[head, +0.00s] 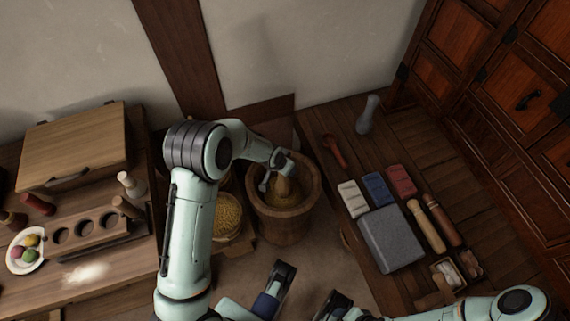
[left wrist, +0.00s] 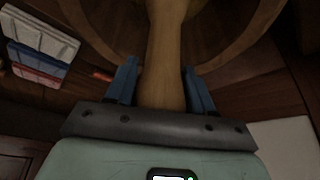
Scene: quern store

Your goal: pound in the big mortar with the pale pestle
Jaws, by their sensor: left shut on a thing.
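The big wooden mortar (head: 284,221) stands on the floor near the middle of the head view, with yellowish stuff in its bowl. My left gripper (head: 276,176) is over the mortar's mouth, shut on the pale pestle (head: 285,188). The pestle stands nearly upright with its lower part in the bowl; how deep its tip reaches is hard to tell. In the left wrist view the pestle (left wrist: 168,55) runs between the two blue fingers, and the mortar's rim (left wrist: 240,45) curves behind it.
A basket of grain (head: 228,215) stands close left of the mortar. At right, a low board holds a grey stone block (head: 389,239), coloured blocks (head: 378,189), a wooden roller (head: 427,228) and a grey pestle-like thing (head: 367,115). A table with a wooden box (head: 75,140) is at left.

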